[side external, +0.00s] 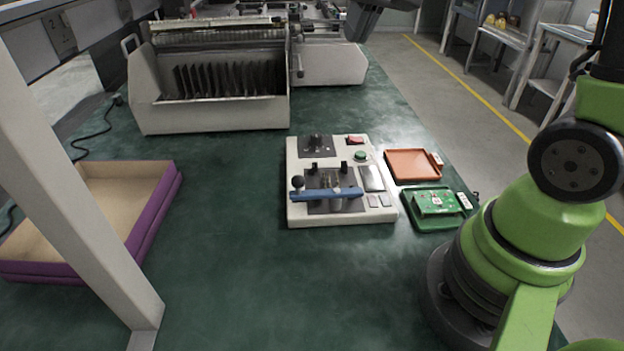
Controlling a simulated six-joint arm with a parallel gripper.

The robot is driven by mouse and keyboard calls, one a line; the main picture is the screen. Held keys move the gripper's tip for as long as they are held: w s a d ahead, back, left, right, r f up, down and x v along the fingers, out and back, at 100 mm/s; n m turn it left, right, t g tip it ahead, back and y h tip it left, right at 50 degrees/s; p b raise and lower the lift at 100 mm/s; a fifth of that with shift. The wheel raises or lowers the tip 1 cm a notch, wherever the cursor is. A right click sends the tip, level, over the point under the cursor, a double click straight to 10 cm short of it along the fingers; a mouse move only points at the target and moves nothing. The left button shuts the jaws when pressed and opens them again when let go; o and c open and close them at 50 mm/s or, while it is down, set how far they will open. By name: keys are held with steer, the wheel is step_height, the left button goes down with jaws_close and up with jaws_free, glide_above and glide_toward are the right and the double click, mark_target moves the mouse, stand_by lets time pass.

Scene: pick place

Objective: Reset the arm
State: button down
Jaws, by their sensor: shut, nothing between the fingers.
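My green arm stands at the right edge and rises out of the top of the side external view. My gripper is not clearly visible in this view. A white test fixture (300,214) with a blue bar (326,194), a black ball knob and a green button sits mid-table. To its right, a green tray (419,223) holds a green circuit board (437,201). An empty orange tray (412,165) lies just behind the green one.
A white machine (212,114) with dark slats stands at the back left. A purple-edged box (150,218) and a pale post (85,190) are at the left. A dark angular part (375,18), unclear what, hangs at the top. The green table is clear in front.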

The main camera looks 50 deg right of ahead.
steer(key=s+a+n+t+y, duration=0.1)
steer(key=s+a, duration=0.3)
steer(key=s, duration=0.3)
steer(key=s+a+r+n+t, duration=0.1)
steer(key=s+a+t, duration=0.1)
steer(key=s+a, duration=0.2)
steer(key=shift+s+r+y, duration=0.15)
steer(key=shift+s+y, duration=0.25)
steer(key=shift+s, duration=1.5)
steer(key=shift+a, duration=0.1)
